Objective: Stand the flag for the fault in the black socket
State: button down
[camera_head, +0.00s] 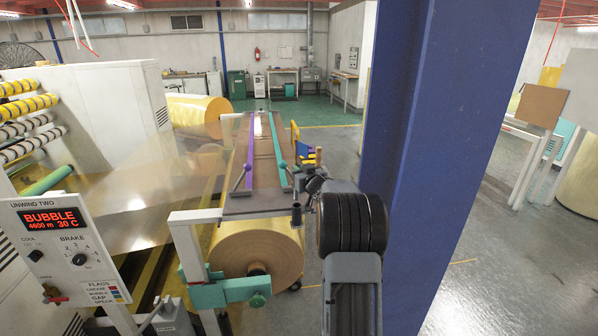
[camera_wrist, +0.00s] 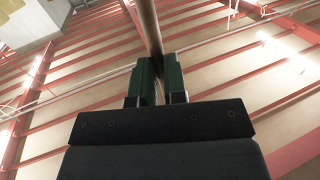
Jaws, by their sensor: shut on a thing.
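My gripper (camera_wrist: 161,82) is shut on a thin wooden pole (camera_wrist: 149,25) in the wrist view, with the camera facing the ceiling. No flag cloth shows on it there. In the head view my gripper (camera_head: 316,178) is at the right edge of the film table, small and partly hidden by my arm; a tan pole end (camera_head: 318,154) shows above it. A dark upright piece (camera_head: 297,214) at the table's near right corner may be the black socket. The control panel (camera_head: 67,250) reads BUBBLE, 4600 m, 30 C.
A flag colour key (camera_head: 103,287) is on the panel, too small to read surely. A dark table (camera_head: 262,205) carries purple (camera_head: 250,150) and teal (camera_head: 277,150) bars. A large film roll (camera_head: 270,247) hangs below. A blue column (camera_head: 425,150) stands close right of my arm.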

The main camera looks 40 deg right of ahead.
notch_tip(320, 180, down, 7)
jog(key=b, duration=0.5)
dwell(0.4)
jog(key=shift+f, duration=0.1)
jog(key=c, duration=1.1)
grip_release()
jog(key=s+a+b, duration=0.1)
jog(key=s, duration=1.2)
jog(key=shift+s+a, duration=0.35)
jog(key=shift+s, duration=0.05)
